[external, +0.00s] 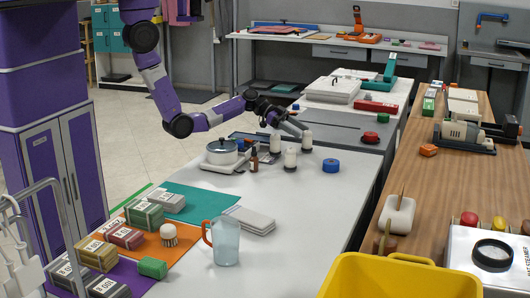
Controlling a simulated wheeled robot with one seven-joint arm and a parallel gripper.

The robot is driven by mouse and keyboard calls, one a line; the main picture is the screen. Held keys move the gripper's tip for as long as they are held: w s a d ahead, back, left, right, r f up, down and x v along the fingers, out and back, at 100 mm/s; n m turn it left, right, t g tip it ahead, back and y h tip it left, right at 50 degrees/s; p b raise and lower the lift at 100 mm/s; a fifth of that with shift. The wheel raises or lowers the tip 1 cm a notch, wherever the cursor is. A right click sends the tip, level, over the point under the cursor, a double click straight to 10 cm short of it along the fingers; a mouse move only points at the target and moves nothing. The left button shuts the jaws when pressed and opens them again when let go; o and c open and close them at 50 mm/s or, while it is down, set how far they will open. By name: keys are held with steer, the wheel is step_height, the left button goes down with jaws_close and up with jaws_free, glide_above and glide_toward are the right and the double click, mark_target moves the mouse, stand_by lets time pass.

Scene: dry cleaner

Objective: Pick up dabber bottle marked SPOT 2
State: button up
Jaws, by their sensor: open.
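Several small white dabber bottles with dark bases stand near the far part of the white table: one at the back right (307,139), one in front (290,158) and one at the left (276,142). Any markings on them are too small to read, so I cannot tell which is SPOT 2. My gripper (288,126) is open, reaching in from the left at the end of the purple arm. Its fingers are close above or behind the bottles; contact cannot be made out. No bottle is visibly held.
A brown dropper bottle (254,160) and a lidded pot (222,151) on a white scale stand left of the bottles. A blue round piece (331,165) lies to their right. A clear jug (225,242) and folded grey cloths (250,219) are nearer. The table's right front is clear.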

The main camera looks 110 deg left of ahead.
mark_target(307, 137)
steer(key=x, duration=0.2)
steer(key=p+x, duration=0.1)
steer(key=x, duration=0.2)
steer(key=shift+s+f, duration=0.1)
steer(key=shift+f, duration=0.15)
steer(key=shift+c, duration=0.2)
jaws_close()
